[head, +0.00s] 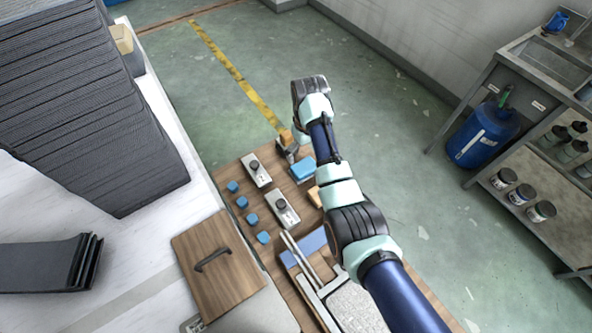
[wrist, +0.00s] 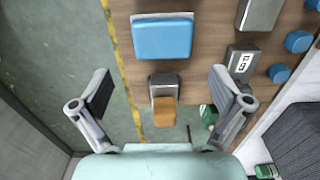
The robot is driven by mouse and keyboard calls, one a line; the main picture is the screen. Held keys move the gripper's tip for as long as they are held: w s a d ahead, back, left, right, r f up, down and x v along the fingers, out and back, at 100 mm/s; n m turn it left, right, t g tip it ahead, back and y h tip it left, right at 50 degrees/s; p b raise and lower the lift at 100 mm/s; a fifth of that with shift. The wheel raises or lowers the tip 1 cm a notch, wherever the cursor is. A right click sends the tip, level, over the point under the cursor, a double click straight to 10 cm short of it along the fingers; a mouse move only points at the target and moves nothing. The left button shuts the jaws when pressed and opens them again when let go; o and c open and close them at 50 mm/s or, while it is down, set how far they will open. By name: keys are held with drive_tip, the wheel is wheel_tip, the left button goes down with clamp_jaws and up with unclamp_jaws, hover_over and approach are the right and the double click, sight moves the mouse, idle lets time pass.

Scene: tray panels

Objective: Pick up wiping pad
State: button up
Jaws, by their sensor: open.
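A tan-orange block (wrist: 164,112), which looks like the wiping pad, sits at a small grey metal box (wrist: 164,85) by the wooden board's edge. In the head view the tan block (head: 286,137) is at the board's far end, partly hidden by my arm. A thick blue pad (wrist: 162,38) lies just beyond the grey box; it also shows in the head view (head: 302,168). I cannot tell for sure which of them is the wiping pad. My gripper (wrist: 160,90) is open and empty, its fingers apart on either side of the grey box and tan block.
Small blue blocks (head: 241,202) and grey fixtures with black knobs (head: 282,210) stand on the wooden board (wrist: 208,45). A tall stack of dark sheets (head: 90,110) stands on the white table at left. The green floor beyond the board is clear.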

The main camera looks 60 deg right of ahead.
sight(304, 166)
drive_tip(key=shift+f, duration=0.2)
wheel_tip(304, 166, down, 2)
drive_tip(key=shift+s+a+f+b, duration=0.1)
drive_tip(key=shift+f+b, duration=0.1)
drive_tip(key=shift+b, duration=0.1)
drive_tip(key=f+b, duration=0.2)
drive_tip(key=f, duration=0.3)
drive_tip(key=shift+a+f, duration=0.15)
drive_tip(key=shift+a, duration=0.05)
drive_tip(key=c, duration=0.9)
wheel_tip(304, 166, up, 20)
drive_tip(key=p, duration=1.1)
drive_tip(key=shift+c, duration=0.2)
